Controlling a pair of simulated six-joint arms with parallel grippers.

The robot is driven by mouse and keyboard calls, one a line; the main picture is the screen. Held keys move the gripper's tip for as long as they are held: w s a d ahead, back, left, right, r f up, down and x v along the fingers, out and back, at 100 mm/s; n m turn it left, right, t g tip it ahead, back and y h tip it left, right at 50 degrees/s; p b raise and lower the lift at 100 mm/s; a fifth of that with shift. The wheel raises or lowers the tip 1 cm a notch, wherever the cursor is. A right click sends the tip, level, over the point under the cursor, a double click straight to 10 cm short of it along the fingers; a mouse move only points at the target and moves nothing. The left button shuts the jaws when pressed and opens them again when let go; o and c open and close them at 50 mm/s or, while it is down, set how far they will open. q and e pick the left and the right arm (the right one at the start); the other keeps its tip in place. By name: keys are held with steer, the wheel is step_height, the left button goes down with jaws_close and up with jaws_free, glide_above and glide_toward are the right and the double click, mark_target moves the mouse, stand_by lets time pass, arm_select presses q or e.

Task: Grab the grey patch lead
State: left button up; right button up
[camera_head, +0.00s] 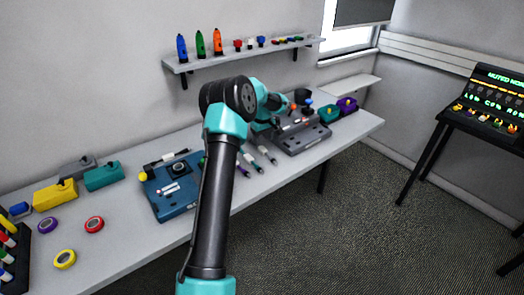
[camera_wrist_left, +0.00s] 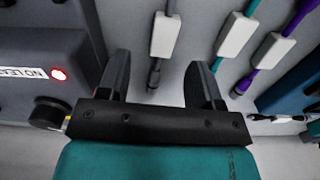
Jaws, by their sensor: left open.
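The grey patch lead (camera_wrist_left: 165,35) has a white label sleeve and a dark plug end. In the left wrist view it lies between the fingertips of my left gripper (camera_wrist_left: 158,64), which is open and empty. In the head view this lead (camera_head: 267,154) lies on the table beside the grey device. A teal lead (camera_wrist_left: 236,35) and a purple lead (camera_wrist_left: 274,50) lie to its right in the wrist view, also with white sleeves. In the head view my left arm covers part of the table near the leads. My right gripper is not in view.
A grey device (camera_head: 302,138) with a red light stands close beside the leads. A blue device (camera_head: 172,192) stands on the other side. Teal (camera_head: 104,176) and yellow (camera_head: 55,195) boxes and tape rolls (camera_head: 94,224) are at the left. A wall shelf (camera_head: 240,58) hangs above.

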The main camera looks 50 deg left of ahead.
mark_target(262, 148)
arm_select(q)
step_height(262, 148, down, 5)
steer(key=shift+s+a+r, duration=0.1)
steer(key=shift+s, duration=0.05)
stand_by(0.5)
steer(key=c, duration=1)
steer(key=shift+c, duration=0.2)
steer(key=shift+r, duration=0.4)
steer(key=shift+s+d+r, duration=0.15)
steer(key=shift+r, duration=0.55)
steer(key=shift+s+d+r, duration=0.1)
steer(key=shift+d+r, duration=0.05)
steer(key=shift+r, duration=0.55)
steer(key=s+d, duration=0.3)
steer(key=s+d+r, duration=0.1)
steer(key=s+d, duration=0.2)
steer(key=d, duration=0.1)
steer(key=s+d, duration=0.4)
steer(key=shift+s+d+r, duration=0.1)
steer(key=shift+d+r, duration=0.1)
